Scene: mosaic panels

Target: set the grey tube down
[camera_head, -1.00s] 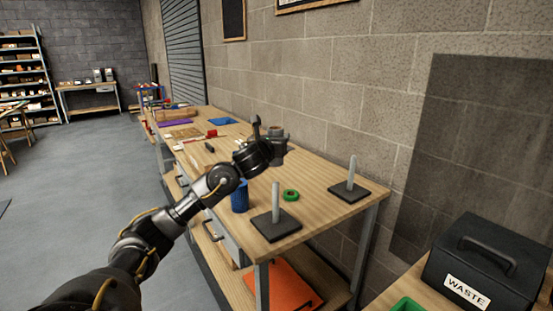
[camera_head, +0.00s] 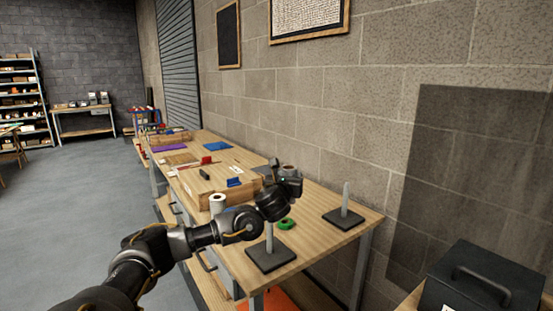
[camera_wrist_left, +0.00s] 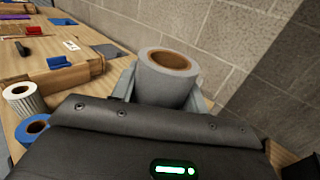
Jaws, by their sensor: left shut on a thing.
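My left gripper (camera_head: 287,176) is shut on the grey tube, above the long wooden workbench. In the left wrist view the grey tube (camera_wrist_left: 166,88) stands roughly upright between the two fingers, its brown hollow core facing up. In the head view only a small part of it shows beside the fingers. I cannot tell whether its base touches the bench. My right gripper is not in view.
Two dark stands with upright posts, a nearer one (camera_head: 272,257) and a farther one (camera_head: 346,219), stand near the bench's end. A green ring (camera_head: 285,224) lies between them. A white tube (camera_head: 217,202) and a blue tube (camera_wrist_left: 33,129) stand nearby. A black box (camera_head: 480,278) sits at lower right.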

